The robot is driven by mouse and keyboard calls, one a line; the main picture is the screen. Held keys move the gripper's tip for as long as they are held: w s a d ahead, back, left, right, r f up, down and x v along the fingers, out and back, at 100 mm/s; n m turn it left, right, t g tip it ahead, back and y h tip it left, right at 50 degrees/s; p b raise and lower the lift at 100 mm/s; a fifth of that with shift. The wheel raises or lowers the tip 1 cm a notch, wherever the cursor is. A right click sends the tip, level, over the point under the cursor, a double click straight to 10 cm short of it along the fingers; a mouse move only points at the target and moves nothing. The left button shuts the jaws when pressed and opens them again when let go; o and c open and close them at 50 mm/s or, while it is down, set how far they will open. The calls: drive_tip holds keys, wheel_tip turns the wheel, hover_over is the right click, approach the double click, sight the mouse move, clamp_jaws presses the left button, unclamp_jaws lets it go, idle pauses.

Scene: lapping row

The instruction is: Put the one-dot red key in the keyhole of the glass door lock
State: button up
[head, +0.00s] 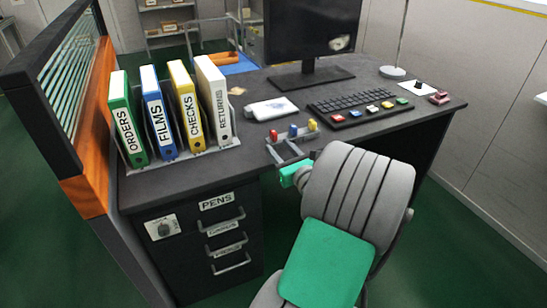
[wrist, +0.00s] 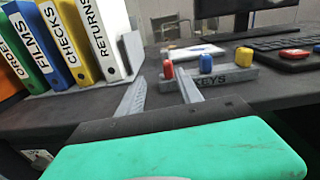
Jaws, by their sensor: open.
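A red key (head: 273,135) stands at the left end of a grey key rack labelled KEYS (wrist: 236,78), beside a blue key (head: 293,130) and a yellow key (head: 312,125). In the wrist view the red key (wrist: 168,70) stands between the lines of my two fingers, beyond or near their tips. I cannot tell the exact gap. My gripper (head: 280,147) is open and empty, low over the desk's front edge, pointing at the rack. The right finger overlaps the rack's left part in the wrist view. Dots on the keys are too small to read. I cannot make out a glass door lock.
The black desk (head: 200,178) carries a row of binders (head: 128,125) at left, a white pad (head: 271,109), a keyboard (head: 360,102) and a monitor (head: 310,30). Coloured buttons (head: 372,109) lie right of the rack. Drawers (head: 222,228) are below at left.

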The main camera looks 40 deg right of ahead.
sight(276, 135)
drive_tip(key=shift+m, duration=0.5)
drive_tip(key=x, duration=0.2)
drive_tip(key=d+b+x, duration=0.1)
drive_tip(key=x, duration=0.4)
drive_tip(key=shift+d+r, duration=0.3)
clamp_jaws()
